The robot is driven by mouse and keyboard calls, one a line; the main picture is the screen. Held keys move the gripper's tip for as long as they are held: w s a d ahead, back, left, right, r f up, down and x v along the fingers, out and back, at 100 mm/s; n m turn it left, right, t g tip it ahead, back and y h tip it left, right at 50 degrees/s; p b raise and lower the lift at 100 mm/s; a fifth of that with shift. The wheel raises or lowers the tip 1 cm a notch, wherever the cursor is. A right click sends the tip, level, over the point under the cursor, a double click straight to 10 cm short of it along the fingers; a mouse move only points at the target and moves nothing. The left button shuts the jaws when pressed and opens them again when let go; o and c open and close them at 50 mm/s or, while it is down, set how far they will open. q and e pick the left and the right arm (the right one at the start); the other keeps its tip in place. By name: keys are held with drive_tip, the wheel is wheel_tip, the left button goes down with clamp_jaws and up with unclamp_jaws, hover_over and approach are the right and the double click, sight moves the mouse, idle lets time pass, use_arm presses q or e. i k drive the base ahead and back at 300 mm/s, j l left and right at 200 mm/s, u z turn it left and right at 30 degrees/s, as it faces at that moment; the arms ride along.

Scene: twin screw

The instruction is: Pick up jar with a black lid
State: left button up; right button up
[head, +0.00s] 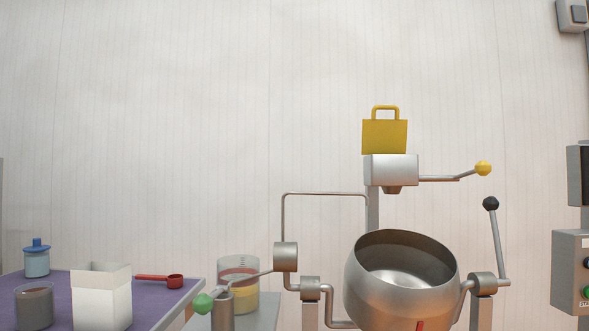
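No jar with a clearly black lid shows in the head view. A clear container with dark grey-brown contents (34,309) stands at the lower left on the purple table top (150,292); I cannot tell whether it has a lid. Behind it stands a small jar with a blue lid (37,259). Neither of my grippers is in view.
A white open box (101,300) and a red scoop (174,281) are on the purple top. A steel mixing bowl (400,285) stands at the centre right, with a yellow bag-shaped block (384,137) above.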

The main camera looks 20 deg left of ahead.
sight(34, 307)
drive_tip(key=u, duration=1.85)
drive_tip(key=k+z, duration=0.1)
drive_tip(key=z, duration=1.75)
drive_tip(key=u, duration=1.8)
